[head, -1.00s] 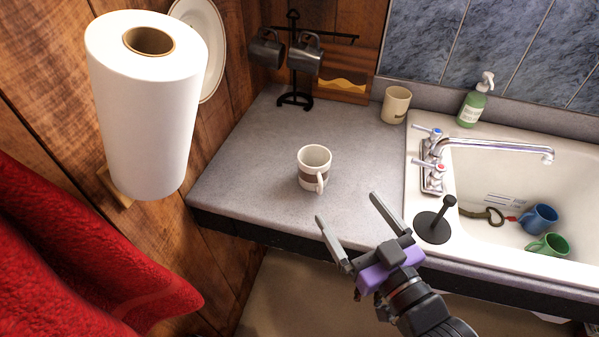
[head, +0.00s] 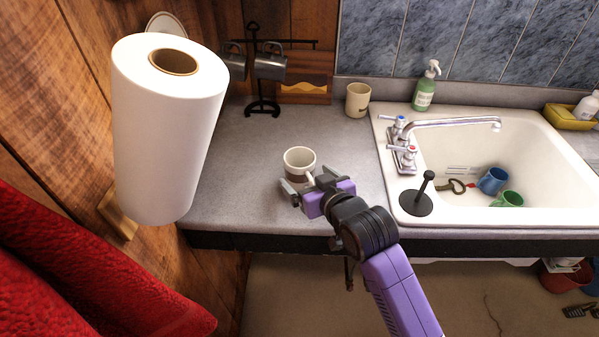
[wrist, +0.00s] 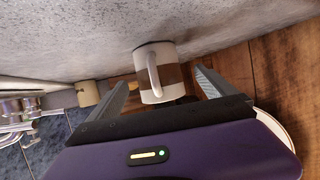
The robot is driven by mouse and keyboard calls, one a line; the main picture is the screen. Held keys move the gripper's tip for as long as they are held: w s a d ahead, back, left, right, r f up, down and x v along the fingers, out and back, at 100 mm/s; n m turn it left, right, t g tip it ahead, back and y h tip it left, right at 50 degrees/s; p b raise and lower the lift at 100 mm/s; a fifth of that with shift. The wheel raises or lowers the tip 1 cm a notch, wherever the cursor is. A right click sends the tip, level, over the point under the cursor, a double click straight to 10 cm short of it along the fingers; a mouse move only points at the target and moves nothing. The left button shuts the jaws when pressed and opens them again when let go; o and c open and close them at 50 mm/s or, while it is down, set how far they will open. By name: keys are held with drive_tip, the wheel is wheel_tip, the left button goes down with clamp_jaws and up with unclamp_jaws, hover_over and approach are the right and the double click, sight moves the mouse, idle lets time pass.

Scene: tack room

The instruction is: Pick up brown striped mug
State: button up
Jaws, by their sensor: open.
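The brown striped mug (head: 299,162) is white with a brown band and stands upright on the grey counter. In the wrist view the mug (wrist: 171,74) shows its handle facing my gripper. My gripper (head: 300,189) is open at the near side of the mug, its fingers low above the counter. In the wrist view the mug appears between the two fingers of my gripper (wrist: 165,88), a little beyond them. The mug's lower part is partly hidden behind my gripper in the head view.
A paper towel roll (head: 168,135) stands at the left. A black mug rack (head: 262,75) and a cream cup (head: 358,100) stand behind. The sink (head: 530,150), faucet (head: 450,123) and black stopper (head: 417,202) are at the right. The counter around the mug is clear.

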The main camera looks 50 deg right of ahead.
sight(301, 172)
drive_tip(key=shift+f+p+x, duration=0.1)
drive_tip(key=shift+p+x, duration=0.25)
drive_tip(key=shift+x, duration=0.95)
drive_tip(key=shift+f+p+x, duration=0.15)
drive_tip(key=shift+p+x, duration=0.15)
drive_tip(key=shift+x, duration=1.05)
drive_tip(key=shift+s+d+r, duration=0.1)
drive_tip(key=shift+s, duration=0.05)
drive_tip(key=c, duration=1.8)
drive_tip(key=shift+r, duration=0.1)
